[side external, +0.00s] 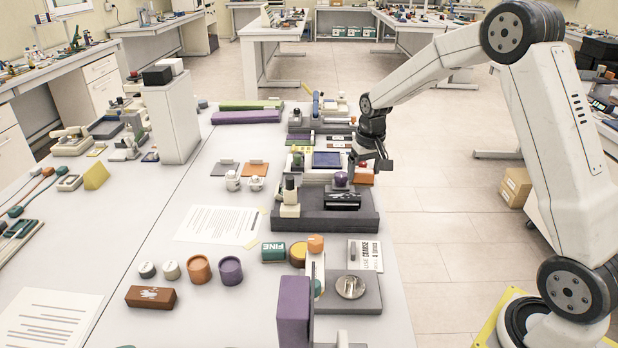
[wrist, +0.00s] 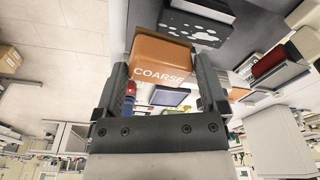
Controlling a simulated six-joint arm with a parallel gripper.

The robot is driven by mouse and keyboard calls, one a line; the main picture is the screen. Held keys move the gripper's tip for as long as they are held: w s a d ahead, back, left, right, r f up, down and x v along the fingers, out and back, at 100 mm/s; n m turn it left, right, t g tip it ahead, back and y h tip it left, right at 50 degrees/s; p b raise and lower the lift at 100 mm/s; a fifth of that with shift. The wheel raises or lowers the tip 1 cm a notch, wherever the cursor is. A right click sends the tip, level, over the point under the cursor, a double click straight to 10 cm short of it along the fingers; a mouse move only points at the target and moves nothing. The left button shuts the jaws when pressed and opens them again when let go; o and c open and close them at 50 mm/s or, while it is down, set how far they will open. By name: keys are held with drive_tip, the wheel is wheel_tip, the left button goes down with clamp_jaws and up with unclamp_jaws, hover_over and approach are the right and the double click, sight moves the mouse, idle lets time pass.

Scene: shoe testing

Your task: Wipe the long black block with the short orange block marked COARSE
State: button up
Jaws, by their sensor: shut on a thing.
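The orange block marked COARSE (wrist: 160,52) is between the two fingers of my gripper (wrist: 162,68) in the wrist view. My gripper is shut on it, with the lettering facing the wrist camera. In the side view my gripper (side external: 376,163) hangs over the workbench's right edge, and orange shows just below it. The long black block (side external: 343,201) lies on a dark grey base, with white marks on it. In the wrist view the black block (wrist: 200,20) shows near the top, beyond the orange block. Whether the two blocks touch is hard to tell.
A purple knob (side external: 340,179) and a small bottle-like device (side external: 290,195) stand near the black block. A green FINE block (side external: 273,251), round jars (side external: 230,270) and a brown block (side external: 150,296) lie nearer the camera. A paper sheet (side external: 220,224) lies left of the base.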

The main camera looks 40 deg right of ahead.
sight(364, 184)
wheel_tip(364, 184, down, 3)
drive_tip(key=shift+f, duration=0.85)
drive_tip(key=shift+w+a+r, duration=0.15)
drive_tip(key=shift+w+a, duration=0.2)
drive_tip(key=shift+a, duration=0.05)
drive_tip(key=shift+c, duration=0.6)
drive_tip(key=shift+w+a, duration=2.9)
drive_tip(key=shift+s+d, duration=3.35)
drive_tip(key=shift+s, duration=0.05)
drive_tip(key=shift+w+a+r, duration=0.1)
drive_tip(key=shift+w+r, duration=0.05)
drive_tip(key=shift+r, duration=3.9)
